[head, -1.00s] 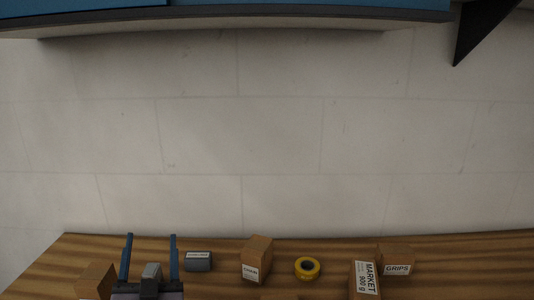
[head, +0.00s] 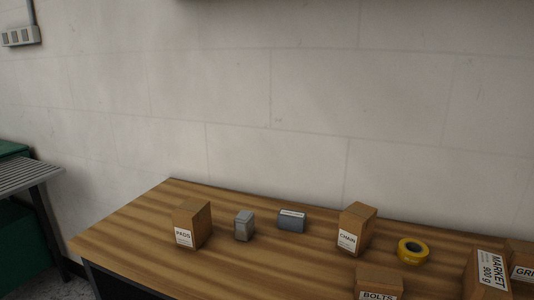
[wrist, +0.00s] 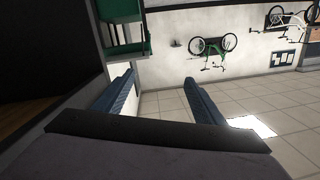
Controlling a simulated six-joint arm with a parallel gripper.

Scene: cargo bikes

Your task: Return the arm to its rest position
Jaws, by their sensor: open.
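My gripper (wrist: 155,90) shows in the wrist view as two blue fingers standing wide apart with nothing between them. Past the fingers are a tiled floor and a pale wall. My gripper is not visible in the head view. The wooden table (head: 130,228) fills the lower middle of the head view.
On the table stand a PADS box (head: 192,224), a grey block (head: 244,226), a dark grey box (head: 291,220), a CHAIN box (head: 357,229), a yellow ring (head: 413,250), a BOLTS box (head: 380,282) and a MARKET box (head: 487,275). A slatted bench (head: 25,177) is at left. Bikes (wrist: 213,47) hang on the wall.

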